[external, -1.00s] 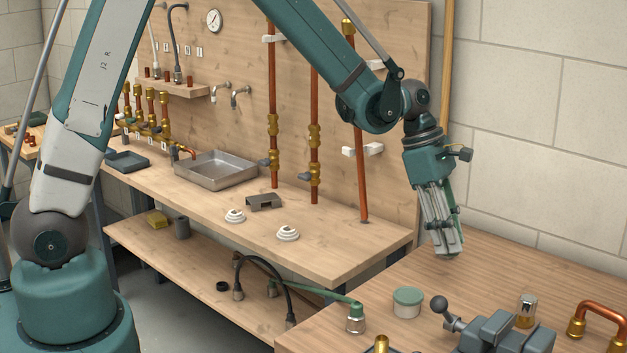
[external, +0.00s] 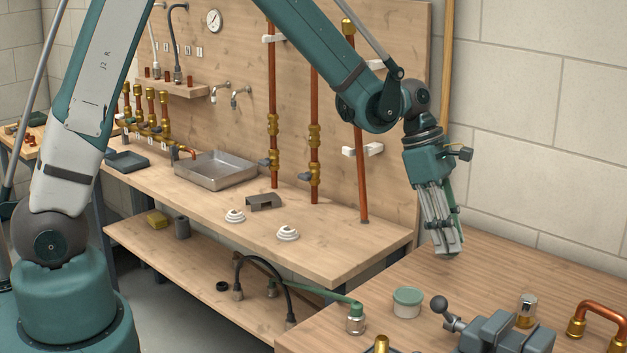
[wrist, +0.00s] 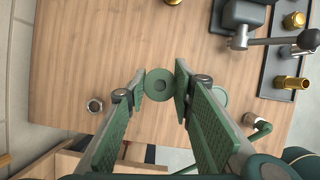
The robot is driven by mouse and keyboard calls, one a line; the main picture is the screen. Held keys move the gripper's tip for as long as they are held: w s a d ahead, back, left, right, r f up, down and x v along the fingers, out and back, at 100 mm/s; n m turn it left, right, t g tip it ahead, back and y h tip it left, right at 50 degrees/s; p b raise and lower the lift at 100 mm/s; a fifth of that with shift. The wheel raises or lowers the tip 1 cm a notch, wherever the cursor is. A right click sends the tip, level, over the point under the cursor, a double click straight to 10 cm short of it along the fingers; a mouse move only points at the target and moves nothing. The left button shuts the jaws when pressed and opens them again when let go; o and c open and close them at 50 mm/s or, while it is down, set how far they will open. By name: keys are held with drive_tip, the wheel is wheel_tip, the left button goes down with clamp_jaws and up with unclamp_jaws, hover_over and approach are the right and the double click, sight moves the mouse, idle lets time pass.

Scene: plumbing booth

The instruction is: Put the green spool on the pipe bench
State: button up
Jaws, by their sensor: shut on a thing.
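In the external view the fingers largely hide the spool. The long wooden bench (external: 335,262), with upright copper pipes on the board behind it, stands left of my gripper.
The long bench carries white fittings (external: 287,233), a grey bracket (external: 263,202) and a metal basin (external: 215,170). Its front right is clear.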

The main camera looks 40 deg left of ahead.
drive_tip(key=w+a+n+t, duration=0.1)
drive_tip(key=w+a+n, duration=0.25)
drive_tip(key=a, duration=1.25)
drive_tip(key=w+a+n+t+y, duration=0.15)
drive_tip(key=w+a, duration=0.35)
drive_tip(key=a, duration=1)
drive_tip(key=w+a+n, duration=0.3)
drive_tip(key=w+a, duration=0.2)
drive_tip(key=a, duration=1.1)
drive_tip(key=s+a+f+n+b, duration=0.1)
drive_tip(key=s+a, duration=0.4)
drive_tip(key=a, duration=1.2)
drive_tip(key=s+a+f+n+y+b, duration=0.1)
drive_tip(key=s+a, duration=0.4)
drive_tip(key=a, duration=1.2)
drive_tip(key=s+a+f+n+t+y+b, duration=0.1)
drive_tip(key=s+a, duration=0.4)
drive_tip(key=a, duration=1.3)
drive_tip(key=f+n+b, duration=0.1)
drive_tip(key=n, duration=0.1)
drive_tip(key=shift+f+n, duration=0.3)
drive_tip(key=shift+f, duration=0.05)
drive_tip(key=shift+s, duration=0.1)
drive_tip(key=shift+f+b, duration=0.35)
drive_tip(key=shift+f, duration=2.75)
drive_tip(key=shift+f, duration=0.1)
